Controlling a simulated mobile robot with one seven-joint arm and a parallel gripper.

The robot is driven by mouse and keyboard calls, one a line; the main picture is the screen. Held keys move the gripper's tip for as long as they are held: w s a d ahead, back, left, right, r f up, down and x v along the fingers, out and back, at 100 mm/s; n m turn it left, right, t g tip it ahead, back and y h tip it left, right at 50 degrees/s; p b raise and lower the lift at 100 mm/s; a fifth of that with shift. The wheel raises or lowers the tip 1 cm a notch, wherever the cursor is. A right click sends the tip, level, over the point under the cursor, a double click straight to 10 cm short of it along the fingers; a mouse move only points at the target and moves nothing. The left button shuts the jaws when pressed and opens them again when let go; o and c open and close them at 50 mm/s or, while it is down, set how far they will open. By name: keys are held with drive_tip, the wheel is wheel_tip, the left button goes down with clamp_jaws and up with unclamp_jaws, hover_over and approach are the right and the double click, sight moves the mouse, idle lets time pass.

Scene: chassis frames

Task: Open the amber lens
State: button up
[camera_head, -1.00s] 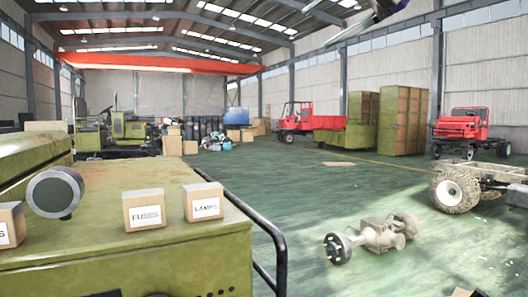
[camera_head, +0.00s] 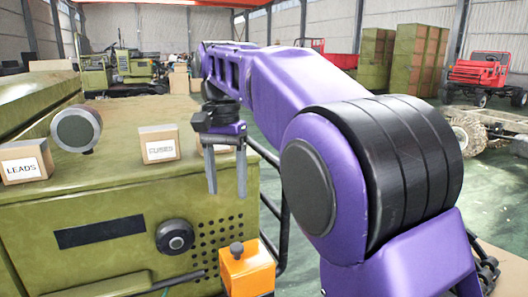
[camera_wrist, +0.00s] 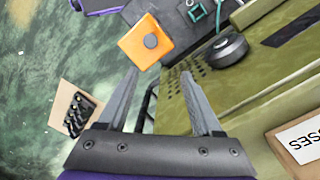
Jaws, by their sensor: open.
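No thing clearly showing an amber lens can be made out. The closest in colour is an orange block (camera_head: 248,272) with a dark round knob, low in front of the green cabinet (camera_head: 110,225); it also shows in the wrist view (camera_wrist: 134,50). A grey round lamp-like part (camera_head: 77,130) sits on the cabinet top. My gripper (camera_head: 227,178) is open and empty, its fingers pointing down near the cabinet's front right edge, above the orange block. In the wrist view my gripper (camera_wrist: 160,74) has its fingers apart, with the orange block beyond and left of the tips.
A black knob (camera_head: 175,237) and small vent holes are on the cabinet front. A LEADS box (camera_head: 24,162) and a FUSES box (camera_head: 158,145) stand on top. A dark rail (camera_head: 270,205) runs along the right side. Green floor lies beyond.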

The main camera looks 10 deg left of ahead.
drive_tip(key=s+d+r+t, duration=0.1)
drive_tip(key=s+d+r, duration=0.2)
drive_tip(key=s+r, duration=0.1)
approach(237, 246)
drive_tip(key=shift+s+d+f+y, duration=0.15)
drive_tip(key=shift+d+f+y, duration=0.2)
drive_tip(key=shift+f, duration=0.35)
wheel_tip(237, 246, down, 6)
drive_tip(key=shift+w+a+f, duration=0.1)
drive_tip(key=shift+w+f, duration=0.15)
drive_tip(key=shift+f, duration=0.35)
clamp_jaws()
